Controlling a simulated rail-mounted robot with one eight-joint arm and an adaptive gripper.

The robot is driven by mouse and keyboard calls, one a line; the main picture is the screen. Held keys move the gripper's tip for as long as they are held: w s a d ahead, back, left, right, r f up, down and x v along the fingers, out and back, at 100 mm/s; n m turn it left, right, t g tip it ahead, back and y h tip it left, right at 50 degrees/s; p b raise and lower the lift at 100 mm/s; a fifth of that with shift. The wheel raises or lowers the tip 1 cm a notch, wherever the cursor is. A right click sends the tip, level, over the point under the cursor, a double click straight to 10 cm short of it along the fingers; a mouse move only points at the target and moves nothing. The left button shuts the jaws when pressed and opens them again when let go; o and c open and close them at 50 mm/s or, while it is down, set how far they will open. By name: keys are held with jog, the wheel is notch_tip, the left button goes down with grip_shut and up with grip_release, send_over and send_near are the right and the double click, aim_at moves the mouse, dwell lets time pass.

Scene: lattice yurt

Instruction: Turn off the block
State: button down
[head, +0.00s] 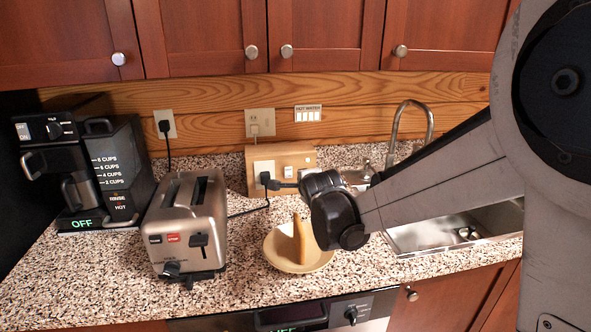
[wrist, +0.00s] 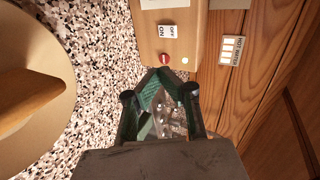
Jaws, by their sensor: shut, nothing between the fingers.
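The block is a light wooden box (head: 305,157) against the back wall, with a white socket plate (head: 263,168) and a switch on its front. A black plug sits in the socket. In the wrist view the block (wrist: 148,45) shows a white OFF/ON label (wrist: 168,37), a small red round part (wrist: 164,58) and a small white round part (wrist: 185,61). My gripper (wrist: 164,73) is shut and empty, its fingertips just below the red part in the picture. I cannot tell whether they touch the block. In the head view my wrist (head: 335,210) hides part of the block's right side.
A steel toaster (head: 187,220) and a coffee maker (head: 75,165) stand at left. A pale bowl (head: 285,262) with a brown wedge-shaped item (head: 301,240) is in front of the block. A sink (head: 450,228) with a faucet (head: 428,115) lies at right.

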jog(key=shift+w+a+f+m, duration=0.3)
jog(key=shift+w+a+f, duration=0.25)
jog(key=shift+w+a, duration=0.15)
jog(key=shift+w, duration=0.1)
send_near(290, 171)
notch_tip(290, 171, down, 4)
jog(key=w, duration=0.3)
jog(key=shift+w+a+r+p, duration=0.2)
jog(key=shift+w+a, duration=0.1)
jog(key=shift+w, duration=0.2)
jog(key=shift+w+a+r+p, duration=0.15)
jog(key=shift+w+a, duration=0.1)
jog(key=shift+w, duration=0.2)
jog(key=shift+w+a, duration=0.15)
jog(key=shift+w, duration=0.5)
